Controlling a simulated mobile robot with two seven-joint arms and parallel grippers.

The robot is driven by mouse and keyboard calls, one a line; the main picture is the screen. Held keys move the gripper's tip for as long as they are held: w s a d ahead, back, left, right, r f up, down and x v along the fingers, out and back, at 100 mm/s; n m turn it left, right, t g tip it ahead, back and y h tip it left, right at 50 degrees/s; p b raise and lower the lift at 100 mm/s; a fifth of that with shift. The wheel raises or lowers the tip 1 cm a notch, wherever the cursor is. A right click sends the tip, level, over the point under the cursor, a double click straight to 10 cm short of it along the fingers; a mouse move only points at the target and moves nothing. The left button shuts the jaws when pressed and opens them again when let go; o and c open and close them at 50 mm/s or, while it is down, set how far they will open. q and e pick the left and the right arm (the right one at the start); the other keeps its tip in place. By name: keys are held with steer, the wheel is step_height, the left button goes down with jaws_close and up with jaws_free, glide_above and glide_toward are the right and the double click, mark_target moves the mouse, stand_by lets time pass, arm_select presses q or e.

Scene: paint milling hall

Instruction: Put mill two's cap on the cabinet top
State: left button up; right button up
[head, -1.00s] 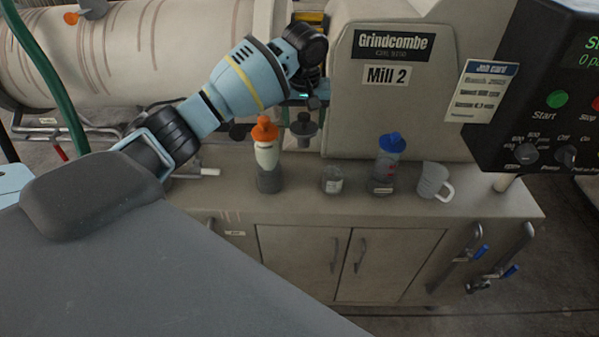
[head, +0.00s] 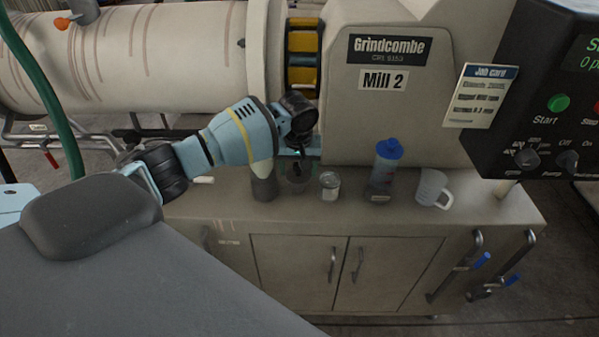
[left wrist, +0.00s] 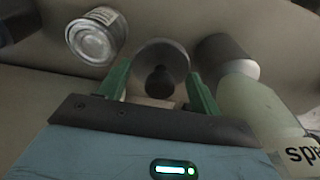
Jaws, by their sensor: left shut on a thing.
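Mill two's cap is a grey disc (left wrist: 160,56) with a dark knob. In the left wrist view its knob is between the green fingers of my left gripper (left wrist: 160,88), which is shut on it. In the head view the cap (head: 297,184) is low at the cabinet top (head: 225,205), between the pale bottle and the small jar. I cannot tell if it touches the surface. My left gripper (head: 298,165) comes down over it and hides part of it. Mill 2 (head: 410,115) stands behind. My right gripper is not in view.
Close beside the cap stand a pale bottle (head: 263,184), partly behind my arm, and a small jar (head: 329,189). Further right are a blue-capped bottle (head: 386,168) and a mug (head: 431,188). The control box (head: 540,95) overhangs at right. The cabinet's front strip is clear.

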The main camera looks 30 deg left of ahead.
mark_target(299, 179)
arm_select(q)
steer(key=shift+f, duration=0.8)
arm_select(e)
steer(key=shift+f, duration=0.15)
arm_select(q)
steer(key=o, duration=0.9)
steer(key=shift+f, duration=0.15)
steer(key=r, duration=0.3)
steer(key=r+p, duration=0.1)
steer(key=r, duration=0.3)
steer(key=s+d+r, duration=0.1)
steer(key=r, duration=0.2)
steer(key=shift+s+r, duration=0.1)
steer(key=shift+r, duration=0.15)
steer(key=shift+s+r+p, duration=0.15)
steer(key=shift+r+p, duration=0.15)
steer(key=shift+r, duration=0.5)
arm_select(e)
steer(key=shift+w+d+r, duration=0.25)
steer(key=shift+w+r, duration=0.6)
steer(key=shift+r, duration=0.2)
